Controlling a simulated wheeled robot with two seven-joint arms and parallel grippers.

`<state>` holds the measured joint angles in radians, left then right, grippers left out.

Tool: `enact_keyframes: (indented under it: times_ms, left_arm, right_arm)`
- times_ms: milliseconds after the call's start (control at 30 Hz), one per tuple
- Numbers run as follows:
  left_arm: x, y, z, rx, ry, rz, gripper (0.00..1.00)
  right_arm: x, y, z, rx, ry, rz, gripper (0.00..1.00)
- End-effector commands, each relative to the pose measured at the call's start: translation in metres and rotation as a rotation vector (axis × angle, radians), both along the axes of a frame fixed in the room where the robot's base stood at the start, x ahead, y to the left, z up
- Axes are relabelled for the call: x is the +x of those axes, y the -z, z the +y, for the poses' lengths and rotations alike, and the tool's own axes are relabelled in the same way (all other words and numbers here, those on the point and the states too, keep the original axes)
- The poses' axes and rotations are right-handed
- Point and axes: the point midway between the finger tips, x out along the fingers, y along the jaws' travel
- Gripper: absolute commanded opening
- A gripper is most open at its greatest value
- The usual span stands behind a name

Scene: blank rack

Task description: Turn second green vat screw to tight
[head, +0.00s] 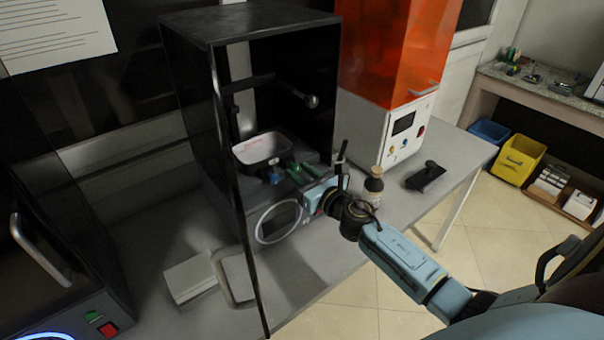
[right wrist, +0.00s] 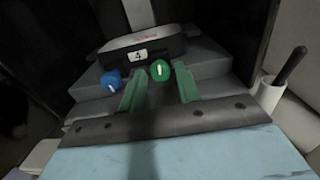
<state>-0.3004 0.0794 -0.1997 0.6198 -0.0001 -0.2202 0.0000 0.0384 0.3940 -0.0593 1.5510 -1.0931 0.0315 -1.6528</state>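My right gripper (head: 296,170) reaches into the open front of a black printer (head: 255,28). In the right wrist view its two green fingers (right wrist: 159,82) are open, one on each side of the green screw (right wrist: 160,70), with gaps visible between them and the knob. The green screw has a white mark that looks near upright. A blue screw (right wrist: 111,80) sits to its left, outside the fingers; it also shows in the head view (head: 276,179). The vat (right wrist: 145,50), a dark tray with a label "4", lies behind the screws; its pale inside shows in the head view (head: 262,149). My left gripper is not in view.
An orange-hooded printer (head: 400,45) stands to the right. A brown bottle (head: 374,181) and a black tool (head: 427,176) are on the table near my right arm. Pale flat pads (head: 190,278) lie at front left. A dark machine (head: 60,250) stands further left.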

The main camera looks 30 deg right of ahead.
Motion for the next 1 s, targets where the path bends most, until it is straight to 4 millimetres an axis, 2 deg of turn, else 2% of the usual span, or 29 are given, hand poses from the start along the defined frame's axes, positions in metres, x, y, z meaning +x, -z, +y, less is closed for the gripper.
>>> enact_keyframes:
  times_ms: [33, 233, 633, 1000]
  left_arm:
    - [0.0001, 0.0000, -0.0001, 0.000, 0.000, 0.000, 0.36]
    - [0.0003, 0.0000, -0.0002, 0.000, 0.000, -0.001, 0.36]
    - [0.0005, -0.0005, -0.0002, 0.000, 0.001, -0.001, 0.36]
    - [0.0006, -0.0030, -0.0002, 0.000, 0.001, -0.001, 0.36]
  right_arm:
    - [-0.0001, 0.0000, 0.0000, 0.000, 0.000, 0.000, 0.26]
    - [-0.0002, 0.0000, -0.0001, 0.000, 0.000, 0.000, 0.00]
    - [-0.0003, -0.0001, 0.0001, 0.083, 0.000, 0.007, 0.00]
    - [-0.0003, -0.0003, 0.0005, 0.384, 0.000, 0.030, 0.00]
